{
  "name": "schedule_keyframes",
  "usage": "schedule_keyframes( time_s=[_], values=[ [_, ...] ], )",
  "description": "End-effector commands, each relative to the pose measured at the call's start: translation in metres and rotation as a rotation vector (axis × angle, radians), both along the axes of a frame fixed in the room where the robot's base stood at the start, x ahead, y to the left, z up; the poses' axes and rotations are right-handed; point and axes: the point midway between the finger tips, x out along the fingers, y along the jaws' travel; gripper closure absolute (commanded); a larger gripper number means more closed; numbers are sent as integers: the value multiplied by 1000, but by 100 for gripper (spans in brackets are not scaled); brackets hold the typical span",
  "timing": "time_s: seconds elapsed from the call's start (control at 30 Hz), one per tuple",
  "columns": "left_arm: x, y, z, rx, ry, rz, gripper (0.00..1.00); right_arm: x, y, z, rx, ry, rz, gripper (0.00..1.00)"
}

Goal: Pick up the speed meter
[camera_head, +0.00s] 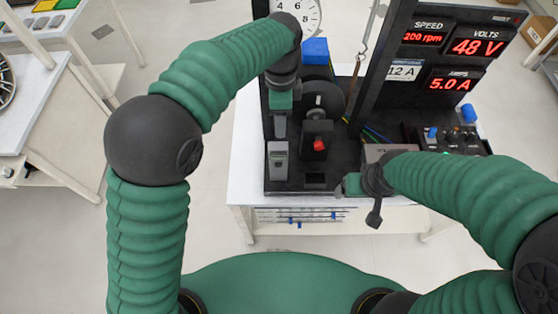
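The speed meter seems to be the small grey handheld device (278,161) standing at the front left of the black rig base. My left gripper (280,128) points down just behind and above it in the picture. I cannot tell whether they touch, and its fingers are seen edge-on, so their opening does not show. My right gripper (348,187) is low at the front right corner of the rig base, apart from the device. Its fingers are small and partly hidden, so their state is unclear.
The black rig base (300,186) sits on a white table (246,180). A black block with a red switch (319,145) and a dark wheel stand right of the device. A panel with red SPEED, VOLTS and AMPS displays (450,55) rises at right. A blue block (315,50) is behind.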

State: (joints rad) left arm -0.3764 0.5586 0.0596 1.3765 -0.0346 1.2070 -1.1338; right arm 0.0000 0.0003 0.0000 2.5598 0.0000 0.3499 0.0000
Motion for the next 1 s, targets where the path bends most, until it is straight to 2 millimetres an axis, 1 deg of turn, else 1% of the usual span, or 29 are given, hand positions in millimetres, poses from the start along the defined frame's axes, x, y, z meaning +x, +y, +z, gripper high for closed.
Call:
schedule_keyframes(
  time_s=[0.07, 0.3, 0.4, 0.53, 0.6, 0.7, 0.8, 0.9, 1.0],
  values=[
    [-1, 1, -15, 3, 6, 0, 45, 0, 0, 2, 0, 0, 0, 24],
    [1, 3, -78, 1, 5, 5, 45, 0, 0, 10, 0, 0, 0, 24],
    [1, 3, -98, 1, 4, 6, 45, 0, 0, 13, 0, 0, 0, 24],
    [1, 2, -111, 1, 1, 6, 45, 0, 0, 15, 0, 0, 0, 24],
    [1, 2, -118, 1, 1, 5, 45, 0, 0, 20, 0, 0, 0, 24],
    [3, 4, -136, 2, 4, 6, 45, 0, 0, 30, 0, 0, 0, 24],
    [4, 4, -154, 1, 1, 6, 45, 0, 0, 33, 0, 0, 0, 24],
    [5, 4, -163, 0, -1, 7, 45, 0, 0, 33, 0, 0, 0, 24],
    [5, 4, -164, 0, -2, 7, 45, 0, 0, 32, 0, 0, 0, 24]
  ],
)
